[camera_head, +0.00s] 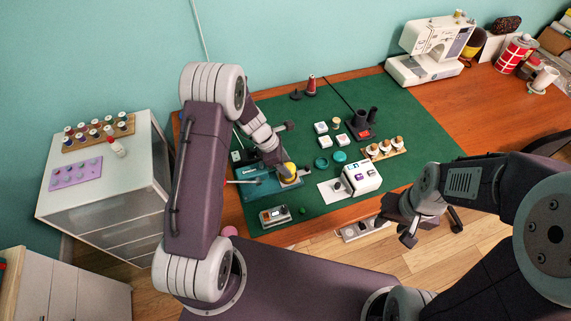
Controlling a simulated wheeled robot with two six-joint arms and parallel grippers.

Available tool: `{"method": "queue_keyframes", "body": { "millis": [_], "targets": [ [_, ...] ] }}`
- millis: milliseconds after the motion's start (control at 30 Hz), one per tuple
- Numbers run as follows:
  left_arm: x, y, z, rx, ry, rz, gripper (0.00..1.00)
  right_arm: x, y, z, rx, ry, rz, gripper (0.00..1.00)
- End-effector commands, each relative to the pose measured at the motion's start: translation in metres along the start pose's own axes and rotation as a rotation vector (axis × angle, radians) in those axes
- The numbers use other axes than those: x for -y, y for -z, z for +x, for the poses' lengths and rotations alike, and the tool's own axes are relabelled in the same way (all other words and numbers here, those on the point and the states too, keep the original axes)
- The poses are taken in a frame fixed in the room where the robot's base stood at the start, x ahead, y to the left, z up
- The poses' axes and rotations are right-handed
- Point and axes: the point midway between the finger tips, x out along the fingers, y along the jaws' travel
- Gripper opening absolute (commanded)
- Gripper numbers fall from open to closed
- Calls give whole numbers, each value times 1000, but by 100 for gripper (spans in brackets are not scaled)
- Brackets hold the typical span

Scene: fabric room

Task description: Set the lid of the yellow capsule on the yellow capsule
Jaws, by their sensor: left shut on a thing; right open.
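A round yellow piece (290,171) shows at the tips of my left gripper (284,167), over the right end of a teal fixture (258,187) on the green mat. My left gripper is shut on this piece, which looks like the lid of the yellow capsule. The capsule itself cannot be told apart from it here; the gripper and arm hide part of this spot. My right gripper (432,229) is open and empty, in front of the table's front edge and right of the mat's front.
On the green mat (405,115) stand a teal round part (340,157), a white two-button box (362,177), a wooden holder (383,149) and a small grey device (275,215). A sewing machine (432,48) stands at the back right. A white cabinet (105,215) is at left.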

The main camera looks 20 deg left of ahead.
Motion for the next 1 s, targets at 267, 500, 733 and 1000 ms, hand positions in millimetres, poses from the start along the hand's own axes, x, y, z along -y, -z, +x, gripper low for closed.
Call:
{"method": "queue_keyframes", "body": {
  "millis": [267,500,733,1000],
  "targets": [
    [0,0,0,0,0,0,9,0,0,-2,0,0,0,42],
    [0,0,1,0,0,0,9,0,0,-2,0,0,0,42],
    [0,-2,-4,0,0,0,9,0,1,-6,0,0,0,42],
    [0,-5,-13,0,0,0,9,0,2,-17,0,0,0,42]
  ]
}}
